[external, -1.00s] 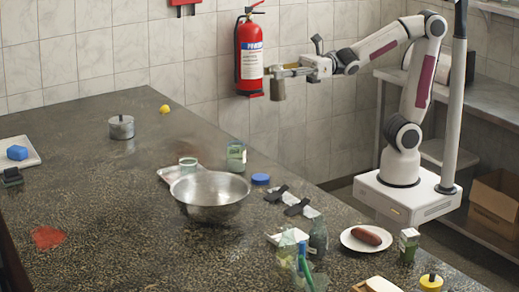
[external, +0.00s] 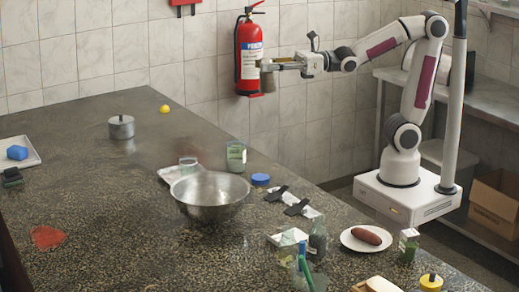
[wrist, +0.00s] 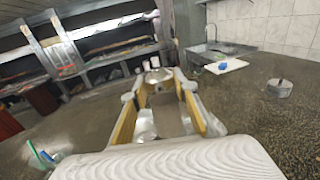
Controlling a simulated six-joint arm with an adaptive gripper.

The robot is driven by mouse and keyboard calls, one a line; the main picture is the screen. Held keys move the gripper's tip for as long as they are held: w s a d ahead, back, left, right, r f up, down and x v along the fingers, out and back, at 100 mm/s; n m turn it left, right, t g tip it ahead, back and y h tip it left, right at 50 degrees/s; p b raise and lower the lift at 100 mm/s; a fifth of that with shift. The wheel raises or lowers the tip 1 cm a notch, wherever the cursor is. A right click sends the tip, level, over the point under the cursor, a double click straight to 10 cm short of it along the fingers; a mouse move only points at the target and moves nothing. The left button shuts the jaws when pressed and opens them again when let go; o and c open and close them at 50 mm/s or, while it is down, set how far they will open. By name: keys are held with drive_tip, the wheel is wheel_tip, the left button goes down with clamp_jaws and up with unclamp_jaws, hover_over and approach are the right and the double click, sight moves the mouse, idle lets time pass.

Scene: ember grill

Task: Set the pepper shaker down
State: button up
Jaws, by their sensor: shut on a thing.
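My gripper (external: 266,66) is held out in the air to the left of my base, in front of the wall in the external view. It is shut on a grey-brown, cup-like thing (external: 268,82), which I take to be the pepper shaker. The shaker hangs from the fingers, well above the counter, and overlaps the red extinguisher in the picture. In the wrist view, my gripper's yellow-sided fingers (wrist: 158,112) flank a dull brownish surface (wrist: 168,113); its details are too blurred to tell.
A plate with a sausage (external: 347,240) and bottles crowd the front right. A pot (external: 121,128) stands far left. The counter's left middle is mostly clear.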

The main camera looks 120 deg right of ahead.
drive_tip(key=s+d+m+g+h, duration=0.1)
drive_tip(key=s+d+m+h, duration=0.1)
drive_tip(key=s+d, duration=0.3)
drive_tip(key=s+d+m+g+h, duration=0.2)
drive_tip(key=s+d+h, duration=0.3)
drive_tip(key=d, duration=0.7)
drive_tip(key=shift+m+g, duration=0.3)
drive_tip(key=shift+m, duration=0.3)
drive_tip(key=shift+d, duration=0.1)
drive_tip(key=w+d+f+n+t+y, duration=0.1)
drive_tip(key=w+d+f, duration=0.65)
drive_tip(key=f, duration=0.35)
drive_tip(key=w+d+f+n+t+y, duration=0.1)
drive_tip(key=w+d+f, duration=0.5)
drive_tip(key=w+f, duration=0.4)
drive_tip(key=w+d+f+n+t+y, duration=0.1)
drive_tip(key=w+f+n+t+y, duration=0.15)
drive_tip(key=w+f, duration=0.2)
wheel_tip(320, 180, up, 5)
drive_tip(key=w+a+n+y, duration=0.1)
drive_tip(key=w+a+y, duration=0.1)
drive_tip(key=y, duration=0.1)
drive_tip(key=shift+w+a, duration=0.2)
drive_tip(key=shift+w, duration=0.2)
